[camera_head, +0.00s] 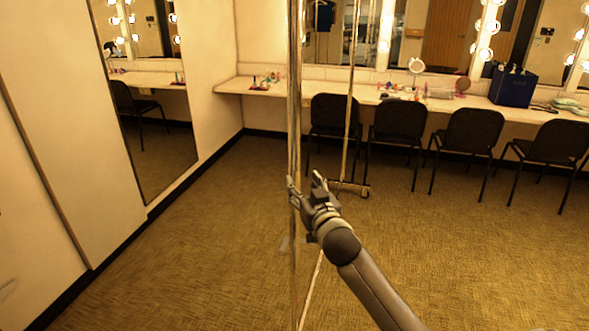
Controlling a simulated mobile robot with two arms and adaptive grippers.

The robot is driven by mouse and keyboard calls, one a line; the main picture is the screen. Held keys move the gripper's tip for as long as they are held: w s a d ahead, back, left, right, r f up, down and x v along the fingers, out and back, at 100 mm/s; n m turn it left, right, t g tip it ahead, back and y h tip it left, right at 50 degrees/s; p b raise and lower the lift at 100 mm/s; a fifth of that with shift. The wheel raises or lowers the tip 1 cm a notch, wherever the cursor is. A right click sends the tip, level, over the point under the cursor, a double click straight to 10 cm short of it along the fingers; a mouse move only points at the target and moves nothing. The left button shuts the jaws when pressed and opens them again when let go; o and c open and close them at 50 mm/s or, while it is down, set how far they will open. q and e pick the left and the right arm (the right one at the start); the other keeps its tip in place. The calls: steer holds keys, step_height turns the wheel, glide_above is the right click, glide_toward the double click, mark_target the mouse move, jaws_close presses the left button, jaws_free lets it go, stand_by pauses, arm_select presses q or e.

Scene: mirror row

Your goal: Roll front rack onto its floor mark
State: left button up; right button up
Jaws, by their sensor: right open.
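The front rack shows as a tall thin metal frame. Its near upright post (294,95) runs from the top of the view almost to the bottom. A farther post (349,110) stands behind it on a short foot with casters (352,188). A thin low bar runs between the two ends on the floor side. My right gripper (305,184) is open at the near post, with one finger overlapping it; I cannot tell if the post lies between the fingers. A small grey patch (285,243) on the floor beside the post may be a floor mark. My left gripper is out of view.
Several black chairs (398,126) line a long counter (385,98) at the back. A blue box (513,87) and cosmetics stand on it. A tall mirror (150,90) hangs on the left wall. The carpet is open to the left and right of the rack.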

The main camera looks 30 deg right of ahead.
mark_target(296, 174)
steer(key=p+x, duration=0.1)
steer(key=x, duration=0.6)
steer(key=shift+w+d+f+p, duration=0.1)
steer(key=shift+w+p, duration=0.2)
steer(key=shift+w, duration=0.2)
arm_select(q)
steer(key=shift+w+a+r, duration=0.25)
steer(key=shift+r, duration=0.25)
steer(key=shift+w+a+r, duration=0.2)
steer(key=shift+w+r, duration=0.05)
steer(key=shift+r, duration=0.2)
arm_select(e)
jaws_close()
